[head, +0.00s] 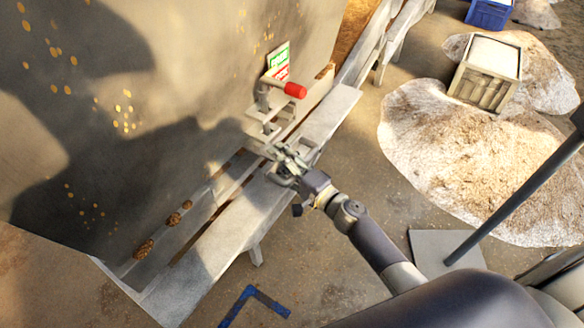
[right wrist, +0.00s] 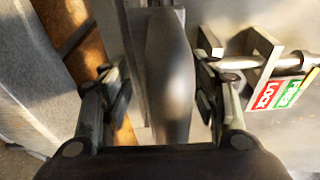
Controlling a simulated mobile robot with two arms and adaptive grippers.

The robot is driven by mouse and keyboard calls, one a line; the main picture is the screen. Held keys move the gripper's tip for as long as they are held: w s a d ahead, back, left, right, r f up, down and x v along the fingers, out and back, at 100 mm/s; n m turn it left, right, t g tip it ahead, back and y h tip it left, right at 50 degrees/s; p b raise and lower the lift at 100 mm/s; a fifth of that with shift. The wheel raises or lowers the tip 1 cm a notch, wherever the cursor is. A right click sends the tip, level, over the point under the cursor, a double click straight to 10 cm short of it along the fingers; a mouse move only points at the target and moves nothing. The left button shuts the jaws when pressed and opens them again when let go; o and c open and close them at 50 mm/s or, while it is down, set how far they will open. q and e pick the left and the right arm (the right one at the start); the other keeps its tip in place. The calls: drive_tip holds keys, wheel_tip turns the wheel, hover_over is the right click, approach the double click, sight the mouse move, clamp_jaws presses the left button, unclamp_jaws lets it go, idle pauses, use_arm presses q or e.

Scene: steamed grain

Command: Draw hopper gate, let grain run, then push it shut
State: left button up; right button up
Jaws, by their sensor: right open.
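The hopper (head: 130,110) is a large grey metal wall filling the left of the head view. On its lower right edge sits the gate fitting, with a metal latch bolt (right wrist: 288,64) ending in a red knob (head: 295,90). A green and red label (head: 279,62) is beside the bolt; in the right wrist view its red part reads LOCK. My right gripper (head: 283,168) is at the gate, above the pale plank. In the right wrist view, its open fingers stand on either side of a dark grey rounded handle (right wrist: 168,75). Finger contact is unclear. My left gripper is out of view.
A long pale plank bench (head: 215,240) runs along the hopper's foot. Brown clumps (head: 144,248) lie on the ledge. Grain heaps (head: 470,150), a box (head: 488,75) and a blue crate (head: 489,14) are right. Blue tape (head: 250,292) marks open floor.

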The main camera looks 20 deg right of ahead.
drive_tip(key=shift+w+a, duration=0.25)
drive_tip(key=shift+w, duration=0.2)
clamp_jaws()
drive_tip(key=shift+s+d+f, duration=0.1)
